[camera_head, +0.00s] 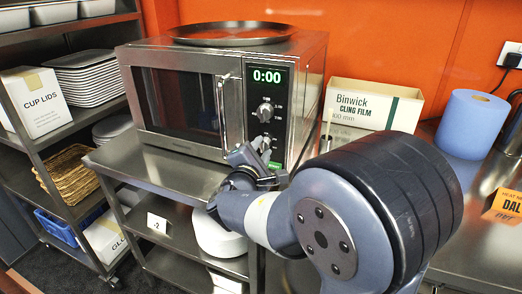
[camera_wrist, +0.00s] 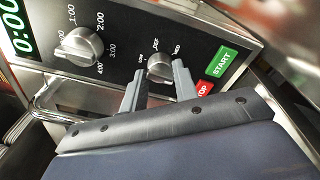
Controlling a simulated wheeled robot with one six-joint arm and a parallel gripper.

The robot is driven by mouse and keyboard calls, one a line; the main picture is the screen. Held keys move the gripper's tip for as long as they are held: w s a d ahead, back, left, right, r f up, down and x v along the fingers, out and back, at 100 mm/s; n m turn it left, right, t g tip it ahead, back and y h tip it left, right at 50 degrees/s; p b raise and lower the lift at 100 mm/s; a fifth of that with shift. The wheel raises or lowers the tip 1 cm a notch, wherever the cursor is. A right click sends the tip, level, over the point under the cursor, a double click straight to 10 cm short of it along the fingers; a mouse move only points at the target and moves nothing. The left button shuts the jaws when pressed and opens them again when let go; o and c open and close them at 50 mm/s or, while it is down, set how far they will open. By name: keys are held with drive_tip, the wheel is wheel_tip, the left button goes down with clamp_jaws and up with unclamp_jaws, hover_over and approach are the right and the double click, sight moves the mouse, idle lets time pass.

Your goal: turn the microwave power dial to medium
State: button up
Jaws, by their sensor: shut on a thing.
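The stainless microwave (camera_head: 175,98) stands on a steel table with its door shut and its display (camera_head: 267,76) reading 0:00. The lower power dial (camera_wrist: 160,66) is a silver knob with small labels around it, seemingly LOW, DEF and MED. I cannot tell where its pointer stands. My gripper (camera_wrist: 157,77) has one finger on each side of this dial and is shut on it. The upper timer dial (camera_wrist: 80,47) is clear of the fingers.
The green START button (camera_wrist: 221,60) and red STOP button (camera_wrist: 204,88) are close to the right finger. The door handle (camera_head: 222,104) is left of the panel. A round tray (camera_head: 230,33) lies on top. A cling film box (camera_head: 372,103) stands to the right.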

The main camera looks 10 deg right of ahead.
drive_tip(key=shift+n, duration=0.3)
drive_tip(key=n+p, duration=0.2)
drive_tip(key=n, duration=0.3)
drive_tip(key=shift+r+p, duration=0.1)
drive_tip(key=shift+p, duration=0.2)
drive_tip(key=n+p, duration=0.2)
drive_tip(key=n, duration=0.1)
drive_tip(key=shift+n+g, duration=0.3)
drive_tip(key=shift+g, duration=0.1)
drive_tip(key=shift+n+p, duration=0.8)
drive_tip(key=shift+n, duration=0.2)
drive_tip(key=o, duration=0.9)
drive_tip(key=shift+o, duration=0.2)
drive_tip(key=shift+a, duration=0.1)
